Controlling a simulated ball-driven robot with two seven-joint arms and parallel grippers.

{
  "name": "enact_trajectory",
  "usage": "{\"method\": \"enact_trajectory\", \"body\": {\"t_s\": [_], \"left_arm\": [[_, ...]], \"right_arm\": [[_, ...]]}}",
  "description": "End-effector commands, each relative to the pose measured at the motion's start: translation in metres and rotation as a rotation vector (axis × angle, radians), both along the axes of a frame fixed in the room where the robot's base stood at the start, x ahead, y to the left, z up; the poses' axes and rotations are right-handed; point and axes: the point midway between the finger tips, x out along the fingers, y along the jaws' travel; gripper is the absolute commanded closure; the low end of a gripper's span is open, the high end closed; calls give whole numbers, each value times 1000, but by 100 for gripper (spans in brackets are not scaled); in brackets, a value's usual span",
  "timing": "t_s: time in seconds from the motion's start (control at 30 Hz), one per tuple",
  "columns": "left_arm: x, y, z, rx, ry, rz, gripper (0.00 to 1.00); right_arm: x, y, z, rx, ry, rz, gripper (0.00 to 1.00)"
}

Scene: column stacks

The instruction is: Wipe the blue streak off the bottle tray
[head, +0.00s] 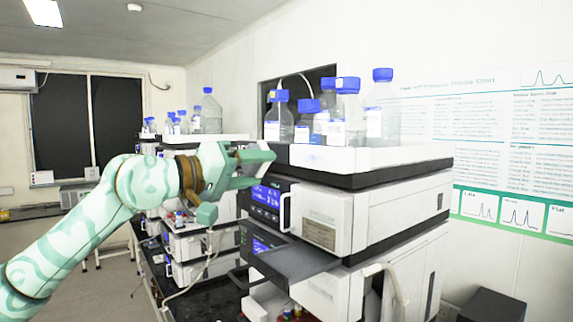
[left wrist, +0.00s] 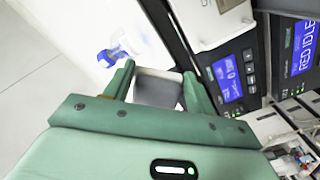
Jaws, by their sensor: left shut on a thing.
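The white bottle tray (head: 395,155) lies on a black base on top of the near instrument stack. My left gripper (head: 262,167) is at the tray's left front end. In the left wrist view it is shut on a pale grey block-like pad (left wrist: 158,88). A blue patch (left wrist: 108,55) shows on or before a white surface beyond the fingers; I cannot tell whether it is the streak or a bottle cap. My right gripper is in neither view.
Several clear bottles with blue caps (head: 346,110) stand in the tray. Below it are an instrument with lit blue screens (head: 265,196) and a pulled-out dark shelf (head: 290,262). A farther stack with bottles (head: 208,112) stands behind my gripper. Open floor lies at left.

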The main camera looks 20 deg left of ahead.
Motion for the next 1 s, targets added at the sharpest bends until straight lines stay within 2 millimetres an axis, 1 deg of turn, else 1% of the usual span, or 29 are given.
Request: {"method": "enact_trajectory", "body": {"t_s": [0.17,0.4,0.63,0.8,1.0], "left_arm": [[6,-4,2,-1,0,-1,66],[28,-23,3,-2,1,-1,66],[47,-38,2,-2,1,-1,66],[54,-43,1,-1,1,-1,66],[56,-44,-1,0,0,-1,66]], "right_arm": [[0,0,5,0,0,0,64],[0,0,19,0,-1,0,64],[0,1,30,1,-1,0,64],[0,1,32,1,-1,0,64],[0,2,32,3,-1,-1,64]]}}
